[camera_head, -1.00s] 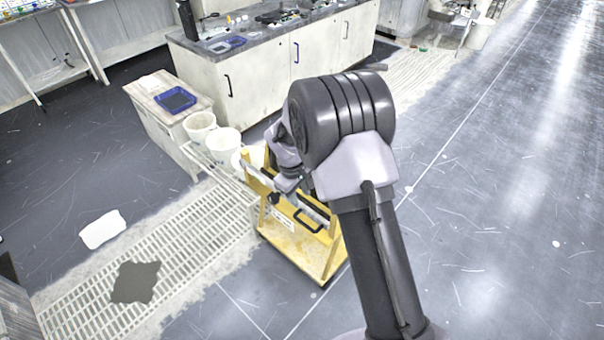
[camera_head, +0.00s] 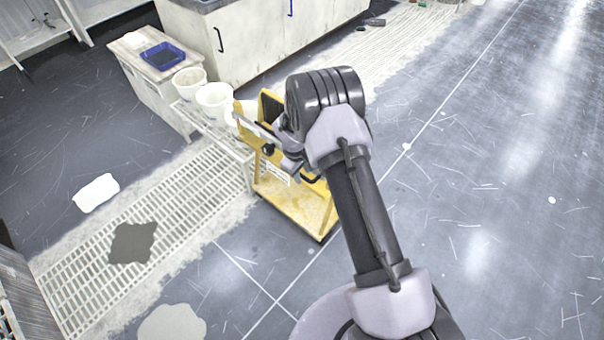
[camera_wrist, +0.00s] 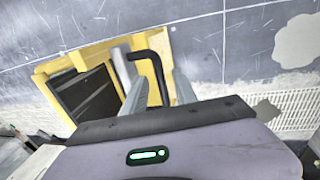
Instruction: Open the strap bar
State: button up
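The strap bar (camera_head: 256,131) is a grey bar across the yellow cart in the head view, partly hidden behind my arm. In the wrist view, a silver length of the bar (camera_wrist: 121,72) lies beside a black bent handle (camera_wrist: 151,58).
The yellow cart (camera_head: 318,222) stands on the floor beside a white rack and white buckets (camera_head: 214,100). A wooden cabinet with a blue tray (camera_head: 162,57) is behind left. A floor grating (camera_head: 75,275) lies left. The floor to the right is clear.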

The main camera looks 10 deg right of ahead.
grip_shut()
dwell(1.4)
